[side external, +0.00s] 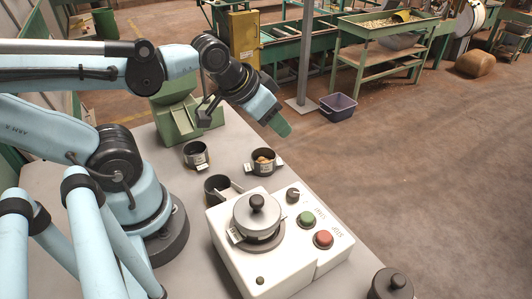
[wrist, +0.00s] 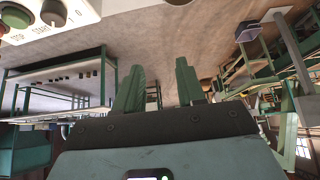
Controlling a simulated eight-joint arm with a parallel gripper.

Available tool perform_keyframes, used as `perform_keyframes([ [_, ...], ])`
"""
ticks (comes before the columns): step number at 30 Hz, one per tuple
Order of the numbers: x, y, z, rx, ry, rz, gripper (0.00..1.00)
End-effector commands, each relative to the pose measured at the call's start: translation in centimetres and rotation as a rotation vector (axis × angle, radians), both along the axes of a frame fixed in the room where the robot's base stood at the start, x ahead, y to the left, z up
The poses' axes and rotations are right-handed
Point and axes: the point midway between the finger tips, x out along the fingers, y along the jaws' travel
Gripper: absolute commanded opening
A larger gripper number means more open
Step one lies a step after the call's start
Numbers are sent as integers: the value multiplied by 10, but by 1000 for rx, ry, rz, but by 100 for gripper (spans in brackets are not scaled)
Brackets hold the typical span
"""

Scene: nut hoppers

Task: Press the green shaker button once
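The green button (side external: 306,218) sits on the sloped panel of the white shaker (side external: 276,281), between a black knob (side external: 292,195) and a red button (side external: 323,239). In the wrist view, the green button (wrist: 15,15) is at the top left corner beside the black knob (wrist: 53,12); the red button is mostly cut off. My gripper (side external: 281,128) is above and behind the shaker in the side view, apart from the button. In the wrist view, my gripper's (wrist: 159,68) green fingers stand apart with nothing between them.
A lidded pot (side external: 257,219) sits on top of the shaker. Small labelled cups, one holding brown nuts (side external: 263,162), stand behind it on the grey table (side external: 228,142). A green hopper (side external: 180,108) stands at the back. A dark lidded jar (side external: 391,284) is at front right.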

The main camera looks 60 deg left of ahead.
Motion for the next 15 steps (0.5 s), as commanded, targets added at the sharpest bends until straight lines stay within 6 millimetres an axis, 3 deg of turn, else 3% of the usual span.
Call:
perform_keyframes([
  [1,0,0,0,0,0,0,31],
  [7,0,0,0,0,0,0,0],
  [15,0,0,0,0,0,0,0],
])
